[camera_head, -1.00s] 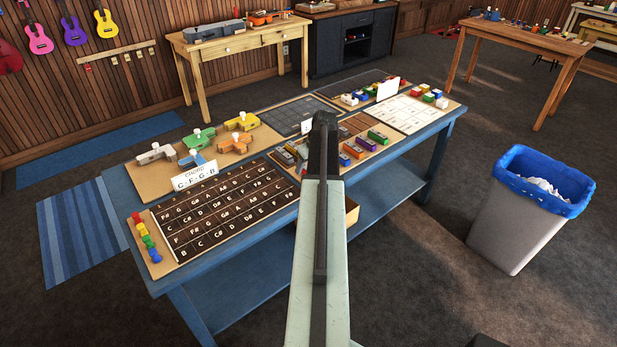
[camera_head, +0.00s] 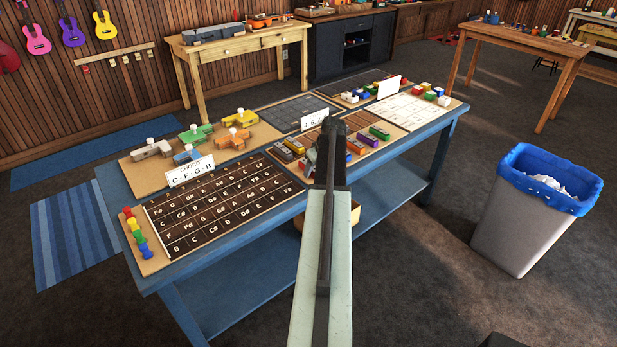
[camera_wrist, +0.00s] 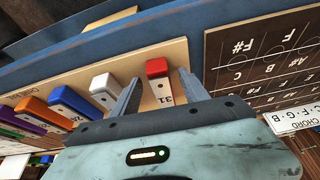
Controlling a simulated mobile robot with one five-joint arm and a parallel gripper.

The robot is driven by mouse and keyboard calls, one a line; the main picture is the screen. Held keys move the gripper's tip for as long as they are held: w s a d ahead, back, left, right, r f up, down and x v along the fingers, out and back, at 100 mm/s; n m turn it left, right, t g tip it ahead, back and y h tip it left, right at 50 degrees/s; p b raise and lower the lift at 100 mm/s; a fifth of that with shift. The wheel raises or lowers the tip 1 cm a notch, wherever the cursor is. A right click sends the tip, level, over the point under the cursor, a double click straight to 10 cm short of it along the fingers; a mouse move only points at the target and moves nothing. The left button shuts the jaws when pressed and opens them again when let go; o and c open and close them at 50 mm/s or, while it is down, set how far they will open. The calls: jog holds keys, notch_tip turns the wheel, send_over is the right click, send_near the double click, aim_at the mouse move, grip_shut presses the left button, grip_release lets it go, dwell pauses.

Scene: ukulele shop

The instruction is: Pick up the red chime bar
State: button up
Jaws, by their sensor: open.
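In the wrist view the red chime bar (camera_wrist: 157,68) has a red end and a pale face marked 31. It lies on a tan board (camera_wrist: 178,48). My gripper (camera_wrist: 158,88) is open, with one finger on each side of the bar. I cannot tell whether the fingers touch it. In the head view my arm hides the red bar, and the fingertips are hard to make out at the end of my gripper (camera_head: 332,128).
A white bar (camera_wrist: 105,86) sits close beside the left finger, with blue (camera_wrist: 68,101) and orange (camera_wrist: 38,108) bars beyond. A dark note board (camera_head: 220,208) and chord card (camera_head: 190,171) share the blue table (camera_head: 420,148). A bin (camera_head: 525,225) stands right.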

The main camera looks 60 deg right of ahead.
aim_at(314, 169)
jog(key=shift+f, duration=0.1)
grip_shut()
jog(key=shift+w, duration=0.1)
jog(key=shift+r+p, duration=0.45)
jog(key=shift+p, duration=0.2)
notch_tip(314, 169, up, 3)
jog(key=p, duration=0.3)
jog(key=s+a, duration=0.3)
jog(key=a, duration=0.4)
jog(key=s+a+r+p, duration=0.1)
jog(key=s+a, duration=0.2)
jog(key=a, duration=0.4)
jog(key=shift+s+a, duration=0.35)
